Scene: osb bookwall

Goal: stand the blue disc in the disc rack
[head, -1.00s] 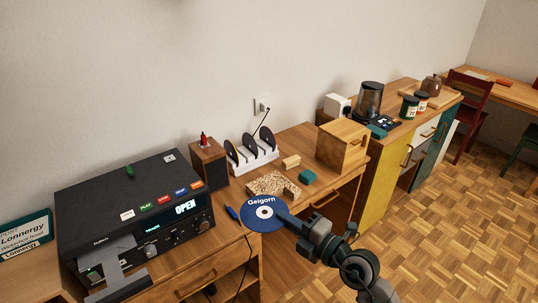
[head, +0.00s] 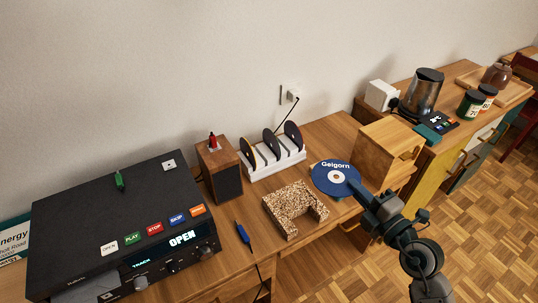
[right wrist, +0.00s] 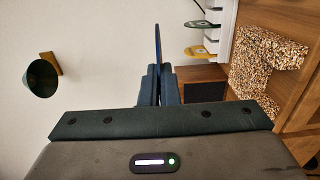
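The blue disc (head: 322,181) with a white centre and the label "Gelgorn" is held above the desk, right of the disc rack and apart from it. My right gripper (head: 357,190) is shut on the disc's right edge. In the right wrist view the disc (right wrist: 157,43) shows edge-on between the closed fingers (right wrist: 157,84). The white disc rack (head: 279,171) stands against the wall, with three dark discs upright in it. Part of the rack (right wrist: 212,28) shows at the top of the right wrist view. My left gripper is not in view.
A speckled U-shaped block (head: 292,211) lies in front of the rack. A wooden speaker (head: 221,170) stands left of the rack, and a black player (head: 115,220) farther left. A wooden box (head: 385,150) stands right of the disc. A blue pen-like tool (head: 243,233) lies in front.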

